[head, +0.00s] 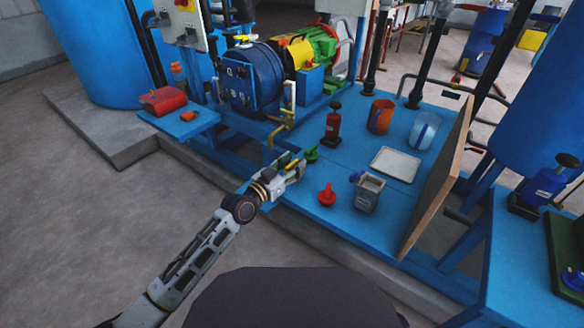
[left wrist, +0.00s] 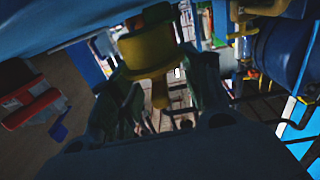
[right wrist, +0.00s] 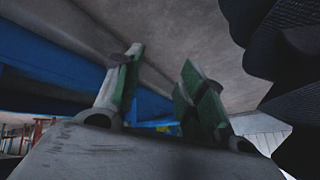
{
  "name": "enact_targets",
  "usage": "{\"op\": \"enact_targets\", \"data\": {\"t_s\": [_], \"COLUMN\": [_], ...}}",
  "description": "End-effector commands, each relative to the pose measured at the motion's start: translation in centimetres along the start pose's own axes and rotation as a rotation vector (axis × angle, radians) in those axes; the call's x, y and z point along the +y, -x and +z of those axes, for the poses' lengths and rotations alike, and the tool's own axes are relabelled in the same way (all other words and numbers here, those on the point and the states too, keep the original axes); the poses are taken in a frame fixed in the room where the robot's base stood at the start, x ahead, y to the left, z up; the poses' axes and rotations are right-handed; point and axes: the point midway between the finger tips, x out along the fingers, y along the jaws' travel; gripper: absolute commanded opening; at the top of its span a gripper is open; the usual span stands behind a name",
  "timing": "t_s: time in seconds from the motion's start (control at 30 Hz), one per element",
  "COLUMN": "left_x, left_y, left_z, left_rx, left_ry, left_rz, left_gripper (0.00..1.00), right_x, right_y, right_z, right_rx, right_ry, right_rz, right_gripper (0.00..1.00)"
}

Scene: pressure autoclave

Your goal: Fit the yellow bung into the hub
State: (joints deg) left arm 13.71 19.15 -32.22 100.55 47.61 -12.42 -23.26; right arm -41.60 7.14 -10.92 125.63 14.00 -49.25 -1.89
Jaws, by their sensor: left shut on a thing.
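The yellow bung (left wrist: 150,52) is between the fingers of my left gripper (head: 295,168), which is shut on it. In the head view only a small yellow part of it shows at the fingertips, above the near edge of the blue deck. A blue round vessel (head: 238,84) with a dark-rimmed front stands beyond the gripper, to its upper left; I cannot tell whether the hub is on it. My right gripper (right wrist: 158,90) is open and empty in the right wrist view; it does not show in the head view.
A green bung-like piece (head: 312,154) and a red one (head: 326,196) stand on the deck close to the left gripper. A grey container (head: 368,194), white tray (head: 396,163), orange cup (head: 381,116) and upright board (head: 438,185) are further right. A yellow-handled pipe (head: 284,118) rises beyond the gripper.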

Motion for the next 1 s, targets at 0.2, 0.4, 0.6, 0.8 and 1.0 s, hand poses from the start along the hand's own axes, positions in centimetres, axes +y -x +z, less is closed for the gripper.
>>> {"op": "enact_targets", "data": {"t_s": [0.2,0.4,0.6,0.8,1.0], "left_x": [0.0,0.0,0.0,0.0,0.0], "left_y": [0.0,0.0,0.0,0.0,0.0], "left_z": [-2.7,-5.2,-7.2,-8.1,-8.3], "left_rx": [0.001,0.001,0.001,0.000,0.000], "left_ry": [-0.001,-0.001,-0.001,0.000,0.000], "left_rz": [0.000,-0.001,0.000,-0.001,-0.001], "left_gripper": [0.24,0.24,0.24,0.24,0.24], "right_x": [-0.6,-0.7,-0.8,-0.7,-0.7], "right_y": [2.0,4.0,5.8,6.6,6.8], "right_z": [-2.0,-3.1,-3.8,-4.2,-4.2], "right_rx": [-0.021,-0.070,-0.110,-0.131,-0.138], "right_ry": [0.012,0.037,0.055,0.063,0.065], "right_rz": [0.012,0.032,0.049,0.060,0.062], "right_gripper": [0.40,0.40,0.40,0.40,0.40]}}
